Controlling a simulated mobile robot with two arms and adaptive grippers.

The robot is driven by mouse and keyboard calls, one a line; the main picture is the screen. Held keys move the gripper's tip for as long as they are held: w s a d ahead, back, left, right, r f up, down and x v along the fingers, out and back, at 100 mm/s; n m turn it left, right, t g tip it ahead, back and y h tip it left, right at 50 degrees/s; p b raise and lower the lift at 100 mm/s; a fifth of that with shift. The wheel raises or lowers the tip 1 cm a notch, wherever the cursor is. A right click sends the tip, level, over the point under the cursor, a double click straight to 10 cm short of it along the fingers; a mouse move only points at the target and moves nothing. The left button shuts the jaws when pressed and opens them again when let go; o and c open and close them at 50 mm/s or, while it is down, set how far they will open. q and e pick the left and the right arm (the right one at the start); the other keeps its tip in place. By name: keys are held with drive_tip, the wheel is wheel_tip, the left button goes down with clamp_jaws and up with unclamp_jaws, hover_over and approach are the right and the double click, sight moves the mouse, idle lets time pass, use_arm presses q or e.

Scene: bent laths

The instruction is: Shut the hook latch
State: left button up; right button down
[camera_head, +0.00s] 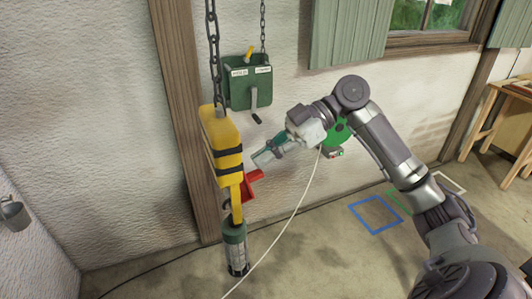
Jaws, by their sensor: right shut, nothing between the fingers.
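A yellow hoist block (222,140) with black bands hangs from a dark chain. A yellow hook shank (237,205) runs down from it. A red latch piece (250,185) sticks out to the right beside the shank; whether it is open or closed cannot be told at this size. A green and grey lamp-like cylinder (235,247) hangs at the hook's lower end. My right gripper (262,158) is shut and empty, just above and right of the red piece. Whether it touches the piece is unclear. My left gripper is not in view.
A green control box (249,83) hangs behind on another chain. A wooden post (180,110) stands behind the hoist. A white cable (295,213) hangs down from near my right wrist. A wooden table (497,120) stands far right. Blue floor marking (376,214) lies on clear floor.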

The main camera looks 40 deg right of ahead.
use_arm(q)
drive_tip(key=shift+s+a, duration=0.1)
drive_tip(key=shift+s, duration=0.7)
use_arm(e)
drive_tip(key=shift+d+f, duration=0.1)
drive_tip(key=shift+f, duration=0.4)
drive_tip(key=f+y+b, duration=0.1)
drive_tip(key=b, duration=0.2)
drive_tip(key=y+b, duration=0.2)
drive_tip(key=b, duration=0.1)
drive_tip(key=shift+w+a+f+t, duration=0.1)
drive_tip(key=shift+a+f+t, duration=0.3)
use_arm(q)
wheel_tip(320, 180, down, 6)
use_arm(e)
drive_tip(key=shift+r, duration=0.15)
